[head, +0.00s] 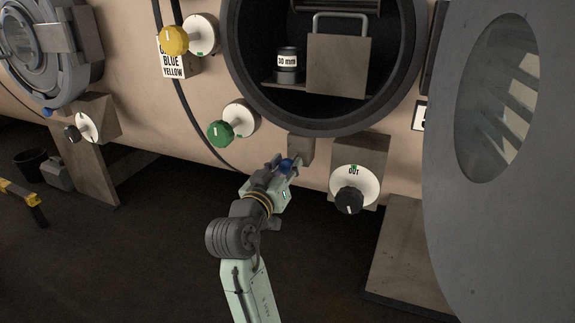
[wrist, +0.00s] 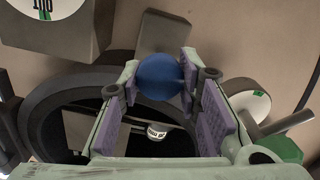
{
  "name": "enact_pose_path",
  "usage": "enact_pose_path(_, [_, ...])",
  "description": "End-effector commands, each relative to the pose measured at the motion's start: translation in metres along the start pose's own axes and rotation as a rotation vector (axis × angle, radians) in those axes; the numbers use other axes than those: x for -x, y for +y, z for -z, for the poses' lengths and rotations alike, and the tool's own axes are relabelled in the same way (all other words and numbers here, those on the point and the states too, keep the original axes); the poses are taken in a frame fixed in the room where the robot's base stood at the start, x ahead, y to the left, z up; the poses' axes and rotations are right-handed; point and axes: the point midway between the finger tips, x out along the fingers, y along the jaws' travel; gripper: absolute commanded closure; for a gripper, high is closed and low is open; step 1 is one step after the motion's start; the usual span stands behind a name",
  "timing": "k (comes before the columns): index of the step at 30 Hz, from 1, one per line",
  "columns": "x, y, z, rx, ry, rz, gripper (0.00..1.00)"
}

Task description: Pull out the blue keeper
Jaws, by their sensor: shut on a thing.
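The blue keeper (head: 286,166) is a small round blue knob under the rim of the open round port. In the wrist view the blue keeper (wrist: 160,77) shows as a ball between the two finger pads. My gripper (head: 284,167) is shut on it, with a finger on each side; it also shows in the wrist view (wrist: 159,85). A grey block (head: 300,148) sits just behind the keeper below the port. The keeper's stem and how deep it sits are hidden by the ball and fingers.
The open port (head: 325,65) holds a small dark canister (head: 287,66) and a plate with a handle (head: 337,64). A green knob (head: 221,133) is at left, a black dial knob (head: 349,200) at right. The large open door (head: 480,230) fills the right side.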

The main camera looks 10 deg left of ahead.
Motion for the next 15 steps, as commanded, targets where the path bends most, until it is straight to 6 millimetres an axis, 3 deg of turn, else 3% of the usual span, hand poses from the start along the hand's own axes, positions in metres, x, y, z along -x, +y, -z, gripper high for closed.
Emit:
enact_pose_path(10, [0.0012,-0.0003,-0.0010,0.000,-0.002,0.001,0.48])
enact_pose_path(15, [0.0009,-0.0003,-0.0009,0.000,-0.002,0.001,0.48])
